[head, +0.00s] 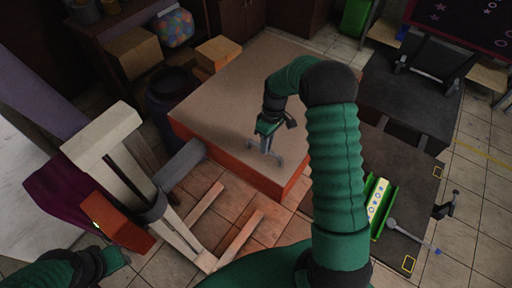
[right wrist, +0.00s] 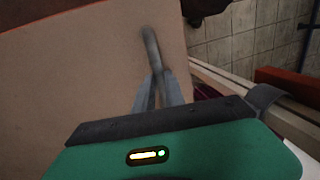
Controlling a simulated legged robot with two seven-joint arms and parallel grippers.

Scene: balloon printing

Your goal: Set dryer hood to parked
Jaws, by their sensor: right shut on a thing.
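A large box with a tan top (head: 225,85) and orange sides stands in the middle of the head view; it looks like the dryer hood, though I cannot be sure. My right gripper (head: 265,148) is over its top near the front. It is shut on a grey bar-like handle, which shows between the fingers in the right wrist view (right wrist: 150,50). The tan surface fills the left of that view. My left gripper (head: 118,257) is low at the left edge, apart from the box; its jaws are unclear.
A beige frame (head: 105,135) with an orange block (head: 120,232) stands at left. A dark bench (head: 410,190) with a green tray (head: 378,205) lies at right. A dark barrel (head: 170,95) and cardboard boxes (head: 133,53) stand behind. Tiled floor shows at front.

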